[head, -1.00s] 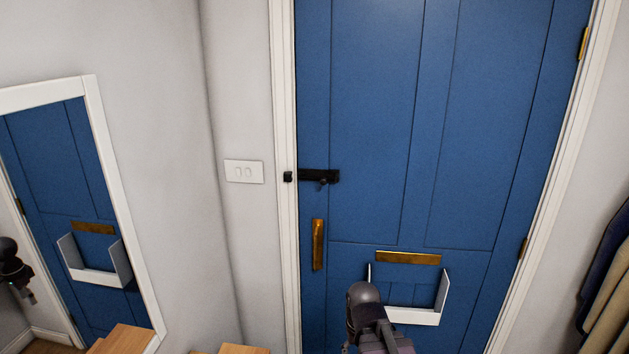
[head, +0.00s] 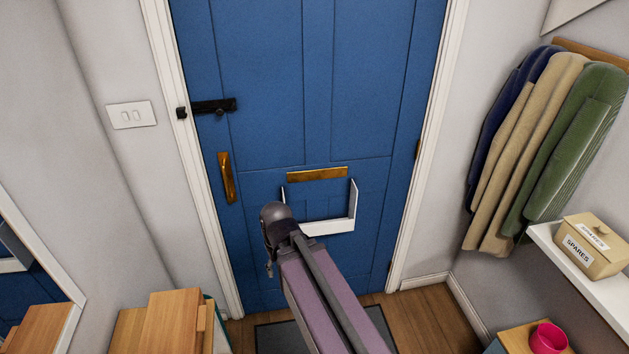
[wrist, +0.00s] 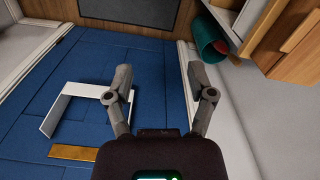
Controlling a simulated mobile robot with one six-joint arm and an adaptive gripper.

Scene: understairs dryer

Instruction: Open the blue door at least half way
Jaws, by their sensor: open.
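The blue door (head: 350,130) stands shut in its white frame in the head view. A black bolt (head: 214,106) sits at its left edge, beside a small black keep (head: 181,112) on the frame; I cannot tell whether it is engaged. Below it is an upright brass handle (head: 227,178). A brass letter plate (head: 317,174) sits above a white letter holder (head: 328,227). My gripper (wrist: 160,75) is open and empty in the wrist view, where the door (wrist: 120,60) appears upside down. In the head view my arm hides part of the door's lower half.
Wooden furniture (head: 170,315) stands at the lower left, with a mirror (head: 65,325) beside it. Coats (head: 540,140) hang on the right, above a shelf (head: 610,285) with a spares box (head: 590,247). A dark mat (head: 270,338) lies before the door.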

